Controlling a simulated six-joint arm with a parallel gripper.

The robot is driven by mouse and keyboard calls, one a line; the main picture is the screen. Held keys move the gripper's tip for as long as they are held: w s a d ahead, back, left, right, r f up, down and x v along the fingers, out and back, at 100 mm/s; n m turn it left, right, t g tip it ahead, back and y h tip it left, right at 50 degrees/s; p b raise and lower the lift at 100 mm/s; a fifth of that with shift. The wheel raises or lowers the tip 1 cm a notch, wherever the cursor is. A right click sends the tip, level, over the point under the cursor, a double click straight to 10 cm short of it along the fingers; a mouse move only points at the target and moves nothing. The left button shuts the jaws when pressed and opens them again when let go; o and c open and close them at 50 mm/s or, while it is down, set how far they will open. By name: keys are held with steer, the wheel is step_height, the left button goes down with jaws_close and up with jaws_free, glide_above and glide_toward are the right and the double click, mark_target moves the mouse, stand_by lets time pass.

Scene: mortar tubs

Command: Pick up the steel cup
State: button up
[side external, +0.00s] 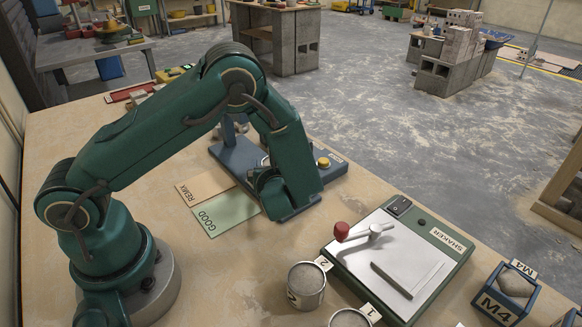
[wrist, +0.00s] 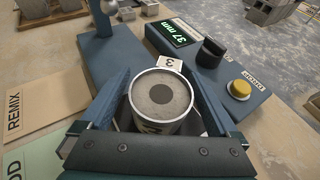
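A steel cup with a grey fill and a dark round patch in its middle stands between my fingers in the wrist view (wrist: 160,96). A tag marked 3 sits at its far rim. My gripper (wrist: 158,80) has one blue finger on each side of the cup. The fingers lie close to its wall, but I cannot tell whether they press on it. In the side view my gripper (side external: 275,185) is low over the blue gauge base (side external: 233,155), and my arm mostly hides this cup. Steel cups tagged 2 (side external: 306,283) and 1 (side external: 349,318) stand at the front.
The blue device has a display reading 37 mm (wrist: 180,34), a black knob (wrist: 211,52) and a yellow button (wrist: 239,90). A post rises at its left. The GOOD card (side external: 222,212) and REMIX card (side external: 203,188) lie beside it. The shaker (side external: 400,262) stands at the right.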

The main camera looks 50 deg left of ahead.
jaws_close()
steer(key=shift+r, duration=0.2)
